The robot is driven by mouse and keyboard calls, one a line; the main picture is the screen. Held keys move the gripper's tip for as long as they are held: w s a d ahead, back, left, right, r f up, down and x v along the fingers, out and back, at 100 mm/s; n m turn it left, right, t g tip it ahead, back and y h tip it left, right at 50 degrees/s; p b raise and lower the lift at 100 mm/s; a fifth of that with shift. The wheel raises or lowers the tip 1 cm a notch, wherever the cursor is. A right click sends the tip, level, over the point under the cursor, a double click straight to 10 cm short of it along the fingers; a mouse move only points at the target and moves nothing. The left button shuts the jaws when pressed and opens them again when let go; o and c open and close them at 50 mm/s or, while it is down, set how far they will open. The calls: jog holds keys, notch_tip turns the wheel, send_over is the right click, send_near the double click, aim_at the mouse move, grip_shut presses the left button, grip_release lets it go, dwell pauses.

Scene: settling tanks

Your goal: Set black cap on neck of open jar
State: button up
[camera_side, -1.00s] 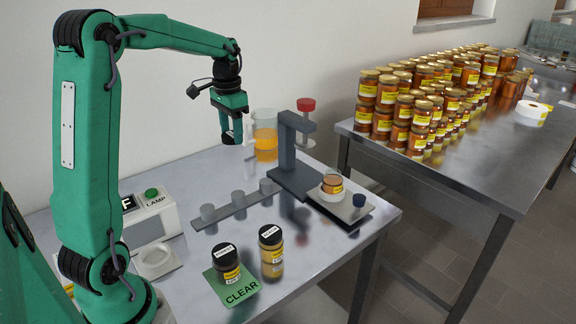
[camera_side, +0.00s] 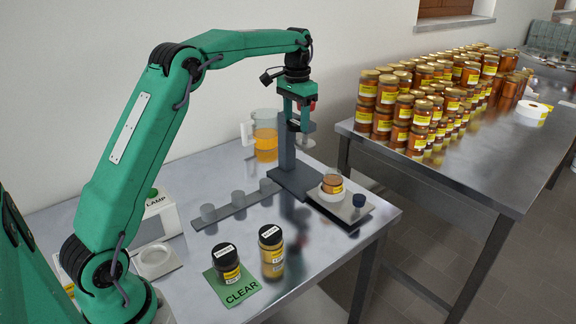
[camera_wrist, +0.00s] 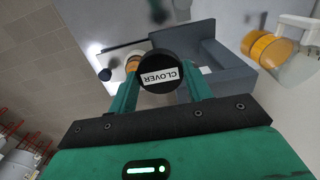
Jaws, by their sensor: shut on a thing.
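My gripper (camera_side: 297,118) is high above the table, near the top of the grey press-like stand. In the wrist view my gripper (camera_wrist: 160,78) is shut on the black cap (camera_wrist: 158,72), which has a white CLOVER label facing the camera. The open jar (camera_side: 332,184), small with amber contents, sits in a white ring on the stand's plate, below and right of my gripper. In the wrist view the cap partly hides the jar (camera_wrist: 132,63). The cap is apart from the jar.
The grey stand's column (camera_side: 287,150) rises close to my gripper. A beaker of orange liquid (camera_side: 265,140) stands behind. Two black-capped jars are at the front, one on a green CLEAR mat (camera_side: 240,293). A dark blue knob (camera_side: 359,200) is beside the open jar.

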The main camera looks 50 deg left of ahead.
jog(key=w+d, duration=0.5)
jog(key=d, duration=0.1)
send_over(333, 172)
jog(key=shift+f, duration=3.15)
jog(key=shift+f, duration=0.15)
jog(key=shift+f, duration=2.95)
jog(key=shift+f, duration=0.5)
jog(key=o, duration=1.3)
